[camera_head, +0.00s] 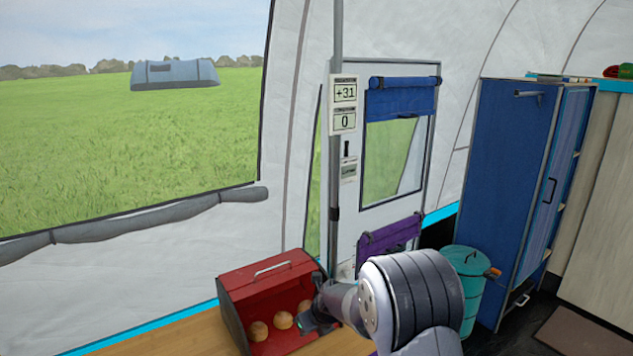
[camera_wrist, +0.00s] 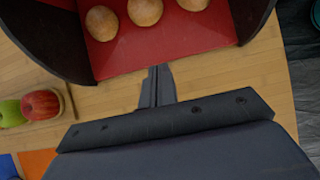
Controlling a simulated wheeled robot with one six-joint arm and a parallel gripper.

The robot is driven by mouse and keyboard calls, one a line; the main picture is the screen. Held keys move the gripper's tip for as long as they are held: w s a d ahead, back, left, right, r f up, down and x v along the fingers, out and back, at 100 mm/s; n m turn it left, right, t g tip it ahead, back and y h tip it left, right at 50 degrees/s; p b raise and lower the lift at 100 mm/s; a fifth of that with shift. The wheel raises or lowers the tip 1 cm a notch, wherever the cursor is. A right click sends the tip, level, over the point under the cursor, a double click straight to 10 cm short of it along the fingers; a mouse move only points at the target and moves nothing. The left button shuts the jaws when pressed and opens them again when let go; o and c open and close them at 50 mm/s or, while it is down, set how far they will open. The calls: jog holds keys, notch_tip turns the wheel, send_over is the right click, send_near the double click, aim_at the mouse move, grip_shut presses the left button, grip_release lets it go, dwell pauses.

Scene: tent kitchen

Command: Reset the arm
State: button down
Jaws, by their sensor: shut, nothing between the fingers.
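My gripper (camera_wrist: 157,85) shows in the wrist view with its two fingers together and nothing between them. It points toward the open front of a red bread box, just short of its edge. In the head view my gripper (camera_head: 306,324) is at the right part of the box's opening, partly hidden by my arm. The red bread box (camera_head: 262,290) stands open on the wooden counter, with round bread rolls (camera_head: 258,330) inside. The box's red floor (camera_wrist: 165,50) and three rolls (camera_wrist: 145,10) also show in the wrist view.
The wooden counter (camera_head: 185,338) runs below the tent window. A red apple (camera_wrist: 40,104) and a green apple (camera_wrist: 10,113) lie left of my gripper. A teal bin (camera_head: 468,285) and a blue cabinet (camera_head: 505,165) stand at the right. A pole (camera_head: 337,240) rises behind the box.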

jog(key=shift+s+d+f+b, duration=0.2)
jog(key=shift+s+f+b, duration=0.1)
jog(key=shift+f+b, duration=0.65)
jog(key=shift+s+d+f+b, duration=0.25)
jog(key=shift+f+b, duration=0.35)
jog(key=shift+b, duration=0.5)
jog(key=shift+s+d+f+b, duration=0.15)
jog(key=shift+s+f+b, duration=0.15)
jog(key=shift+f+b, duration=0.65)
jog(key=shift+r, duration=0.15)
jog(key=shift+r, duration=0.15)
